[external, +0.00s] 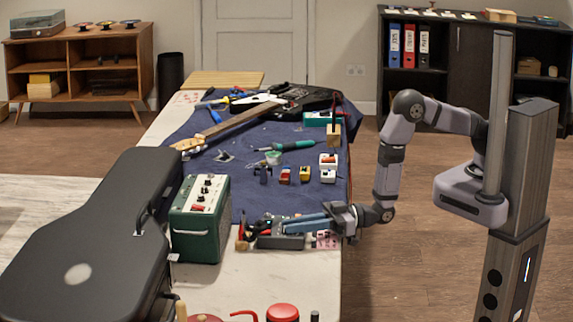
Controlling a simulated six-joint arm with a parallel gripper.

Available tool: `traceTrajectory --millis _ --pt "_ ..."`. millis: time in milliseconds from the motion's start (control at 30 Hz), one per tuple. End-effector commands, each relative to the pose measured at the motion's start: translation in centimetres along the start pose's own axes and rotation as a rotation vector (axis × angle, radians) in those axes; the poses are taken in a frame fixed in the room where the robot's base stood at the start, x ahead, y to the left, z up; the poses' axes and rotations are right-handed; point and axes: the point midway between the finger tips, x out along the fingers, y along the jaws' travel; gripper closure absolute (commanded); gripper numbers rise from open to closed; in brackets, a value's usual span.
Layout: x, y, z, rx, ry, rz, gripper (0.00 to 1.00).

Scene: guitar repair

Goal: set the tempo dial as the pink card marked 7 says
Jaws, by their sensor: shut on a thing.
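My gripper (286,226) reaches in from the right at the front of the bench, with its long blue fingers pointing left. It is shut, with its fingertips at a low dark grey box (281,241). The fingers hide what is between them; from its place it looks to be the tempo dial on that box. The dial's pointer and scale cannot be made out. A pinkish card (326,240) lies just right of the box, below my gripper; its marks are too small to read.
A green amplifier (201,220) and a black guitar case (95,235) stand to the left. Red-handled tools (243,235) lie close left of the box. Several small pedals (304,174) sit behind on the blue cloth (219,132), with a guitar (290,103) farther back. The pale bench front (240,285) is mostly clear.

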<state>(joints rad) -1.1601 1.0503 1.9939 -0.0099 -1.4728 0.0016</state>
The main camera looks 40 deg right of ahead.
Motion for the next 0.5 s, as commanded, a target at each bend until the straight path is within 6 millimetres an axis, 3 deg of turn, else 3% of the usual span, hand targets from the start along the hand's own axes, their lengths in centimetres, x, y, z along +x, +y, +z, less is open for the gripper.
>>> traceTrajectory --millis 233,267,333,500 --pt "0.02 0.04 -0.06 0.0 0.002 0.001 1.0" --pt "0.02 0.03 -0.07 0.0 0.002 0.001 0.82" --pt "0.02 0.02 -0.07 -0.001 0.002 0.001 0.65" --pt "0.02 0.0 -0.05 -0.001 0.001 0.001 0.65"
